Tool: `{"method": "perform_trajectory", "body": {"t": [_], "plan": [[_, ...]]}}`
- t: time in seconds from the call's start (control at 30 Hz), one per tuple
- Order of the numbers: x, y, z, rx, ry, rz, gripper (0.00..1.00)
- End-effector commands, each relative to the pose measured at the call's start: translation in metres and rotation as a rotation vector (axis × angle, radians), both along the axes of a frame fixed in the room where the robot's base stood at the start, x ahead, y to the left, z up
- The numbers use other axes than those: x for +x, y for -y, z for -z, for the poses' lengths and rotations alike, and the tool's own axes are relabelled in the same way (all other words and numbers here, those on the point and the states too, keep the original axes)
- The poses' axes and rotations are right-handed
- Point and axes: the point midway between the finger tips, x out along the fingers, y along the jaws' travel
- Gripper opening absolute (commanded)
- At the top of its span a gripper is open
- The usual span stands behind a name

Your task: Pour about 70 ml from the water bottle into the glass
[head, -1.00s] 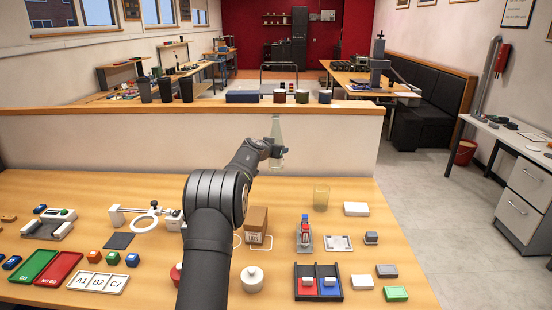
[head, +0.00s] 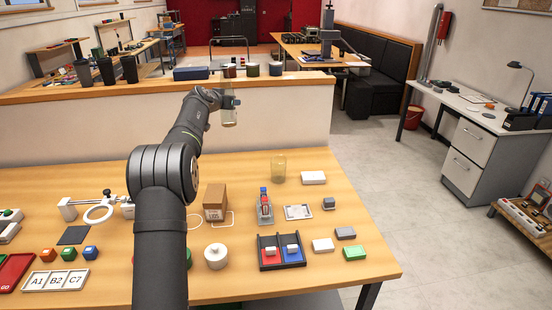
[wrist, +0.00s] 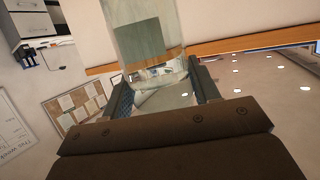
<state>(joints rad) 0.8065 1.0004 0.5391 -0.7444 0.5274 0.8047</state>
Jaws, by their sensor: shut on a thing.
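The water bottle (head: 229,112) is clear and stands about upright in the head view, held up in the air by the low partition behind the table. My gripper (head: 230,102) is shut around it. In the wrist view the clear bottle (wrist: 150,45) fills the upper middle between my gripper's fingers (wrist: 165,92); a greenish-grey patch shows on or through it. The glass (head: 278,169), a yellowish see-through tumbler, stands on the table towards the back, to the right of and below the bottle. The water level in the bottle is too small to tell.
A white block (head: 314,178) lies just right of the glass. A small red and blue item on a stand (head: 265,206) and a brown box (head: 214,203) are nearer. The partition ledge (head: 150,84) carries dark cups and small pots.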

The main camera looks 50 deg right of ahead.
Motion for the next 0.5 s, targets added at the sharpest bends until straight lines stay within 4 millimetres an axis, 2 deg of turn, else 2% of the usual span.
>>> {"method": "perform_trajectory", "body": {"t": [0.3,0.5], "plan": [[-0.029,0.009,0.004,-0.002,0.001,0.085,0.15],[-0.065,0.019,0.008,-0.002,0.0,0.191,0.15]]}}
